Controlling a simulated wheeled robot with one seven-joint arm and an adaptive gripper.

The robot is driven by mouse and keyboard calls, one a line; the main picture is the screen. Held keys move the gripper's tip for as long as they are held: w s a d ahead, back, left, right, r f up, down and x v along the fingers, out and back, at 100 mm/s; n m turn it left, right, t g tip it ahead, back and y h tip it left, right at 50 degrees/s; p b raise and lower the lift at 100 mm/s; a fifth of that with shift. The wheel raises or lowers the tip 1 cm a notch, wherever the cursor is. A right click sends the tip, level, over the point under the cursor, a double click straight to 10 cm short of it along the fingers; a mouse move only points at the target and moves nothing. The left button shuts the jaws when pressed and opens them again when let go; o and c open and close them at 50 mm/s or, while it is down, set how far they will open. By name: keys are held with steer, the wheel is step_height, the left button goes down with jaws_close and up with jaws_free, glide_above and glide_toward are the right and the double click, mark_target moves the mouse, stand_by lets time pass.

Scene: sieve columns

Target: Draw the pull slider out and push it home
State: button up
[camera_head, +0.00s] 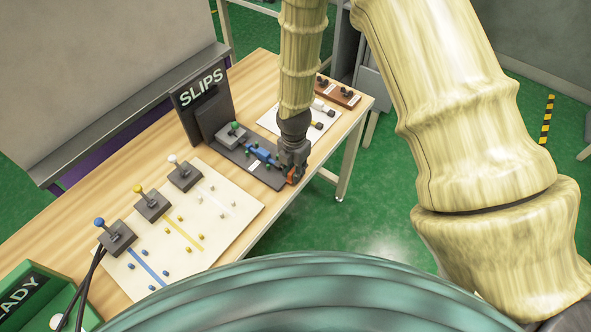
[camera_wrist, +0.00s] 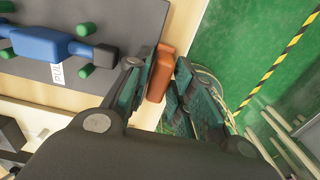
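The pull slider's blue body (camera_head: 262,154) lies on a dark board (camera_head: 228,155) between green pegs; the wrist view also shows this blue body (camera_wrist: 40,45). A dark rod end (camera_wrist: 105,57) sticks out of it toward my gripper. An orange handle (camera_wrist: 160,75) stands between my gripper's fingers (camera_wrist: 163,92), close against both pads. In the head view, my gripper (camera_head: 291,176) is down at the board's right end, with a little orange showing at its tips. The left finger hides the join between rod and handle. A white pull label (camera_wrist: 57,75) lies beside the blue body.
A dark SLIPS stand (camera_head: 203,102) rises behind the board. A cream panel (camera_head: 205,222) with several levers and coloured pegs lies to the left. A white panel (camera_head: 268,122) and brown block (camera_head: 345,96) lie behind my arm. Green floor is open beyond the table edge.

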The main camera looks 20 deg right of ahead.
steer(key=shift+o, duration=0.5)
step_height(320, 180, up, 12)
stand_by(0.6)
